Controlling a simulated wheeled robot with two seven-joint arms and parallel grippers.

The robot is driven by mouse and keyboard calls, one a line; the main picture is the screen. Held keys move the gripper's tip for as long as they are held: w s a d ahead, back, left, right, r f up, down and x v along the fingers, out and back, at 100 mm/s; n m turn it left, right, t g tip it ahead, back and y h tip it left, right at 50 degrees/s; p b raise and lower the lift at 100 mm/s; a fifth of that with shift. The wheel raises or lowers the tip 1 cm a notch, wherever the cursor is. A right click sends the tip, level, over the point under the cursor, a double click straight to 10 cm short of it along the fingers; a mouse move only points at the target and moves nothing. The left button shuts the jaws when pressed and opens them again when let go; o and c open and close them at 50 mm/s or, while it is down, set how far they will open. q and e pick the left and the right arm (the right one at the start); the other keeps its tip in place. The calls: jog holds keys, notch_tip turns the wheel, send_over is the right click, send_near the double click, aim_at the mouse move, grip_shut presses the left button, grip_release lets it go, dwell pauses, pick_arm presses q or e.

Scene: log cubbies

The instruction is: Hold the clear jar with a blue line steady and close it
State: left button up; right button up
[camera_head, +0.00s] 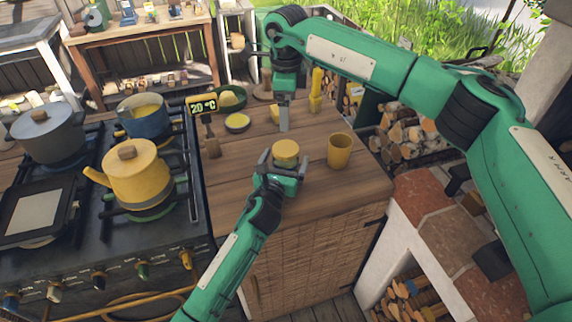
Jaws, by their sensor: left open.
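A small round yellow-topped object (285,149) stands on the wooden counter (345,190), between the fingers of my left gripper (284,160). The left gripper is open around it. I cannot make out a clear wall or a blue line on it, as the gripper hides its lower part. A round flat piece with a yellow top and dark rim (237,122) lies on the counter, back and left. My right gripper (284,118) points down behind the yellow-topped object. It shows edge-on beside a small yellow piece (275,113), and its opening is hidden.
A yellow cup (340,150) stands right of the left gripper. A yellow bottle (316,90), a green bowl (232,97) and a thermometer display (202,106) are farther back. The stove with a yellow kettle (138,175) is at left. Counter front right is clear.

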pick_arm(q)
jog(key=b+v, duration=0.1)
jog(key=v, duration=1.1)
jog(key=shift+s+b, duration=0.25)
jog(key=shift+b, duration=0.05)
